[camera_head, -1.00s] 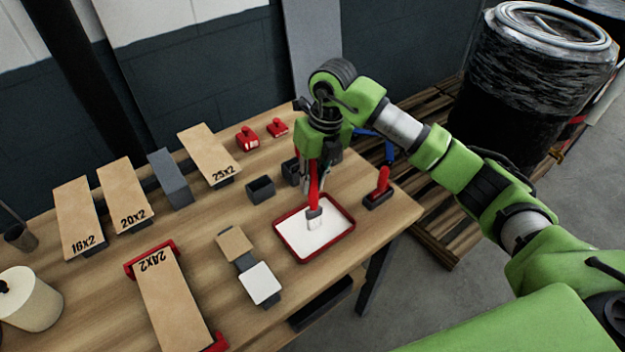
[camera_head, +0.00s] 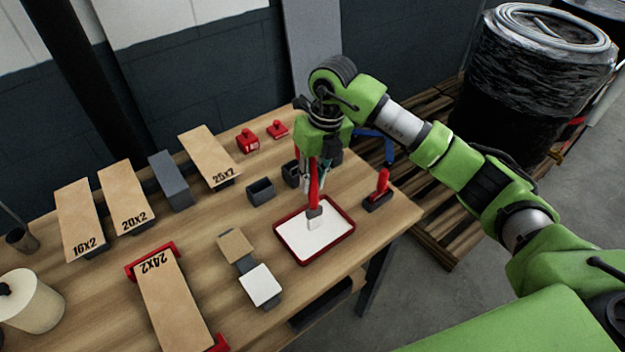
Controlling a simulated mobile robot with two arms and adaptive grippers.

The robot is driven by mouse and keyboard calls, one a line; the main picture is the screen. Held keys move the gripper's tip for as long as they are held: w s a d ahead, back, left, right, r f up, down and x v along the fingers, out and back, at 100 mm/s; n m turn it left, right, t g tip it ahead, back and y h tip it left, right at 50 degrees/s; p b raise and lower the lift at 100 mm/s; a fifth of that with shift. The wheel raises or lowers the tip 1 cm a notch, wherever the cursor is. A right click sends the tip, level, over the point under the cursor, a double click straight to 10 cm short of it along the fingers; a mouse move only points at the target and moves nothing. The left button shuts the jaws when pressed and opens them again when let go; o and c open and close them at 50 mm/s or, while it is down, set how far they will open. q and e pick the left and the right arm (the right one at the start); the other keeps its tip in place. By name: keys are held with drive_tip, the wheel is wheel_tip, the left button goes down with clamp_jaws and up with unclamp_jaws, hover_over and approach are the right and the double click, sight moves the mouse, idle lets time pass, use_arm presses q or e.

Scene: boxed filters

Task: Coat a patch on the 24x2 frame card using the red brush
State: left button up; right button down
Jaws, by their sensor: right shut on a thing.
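My right gripper (camera_head: 319,165) is shut on the red brush (camera_head: 314,187), held upright with its handle up. The brush's pale bristle end is down over the white-filled red tray (camera_head: 349,237); it appears to touch the white layer. The 24x2 frame card (camera_head: 175,305) lies in a red holder (camera_head: 150,257) at the front left of the table, its label upside down, and its visible face is plain brown. My left gripper is not in view.
A stand with a white square pad (camera_head: 260,285) lies between the 24x2 card and the tray. A red-handled tool (camera_head: 382,185) stands right of the tray.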

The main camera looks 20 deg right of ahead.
sight(311, 171)
drive_tip(key=shift+r+p, duration=1.4)
drive_tip(key=shift+r, duration=1.45)
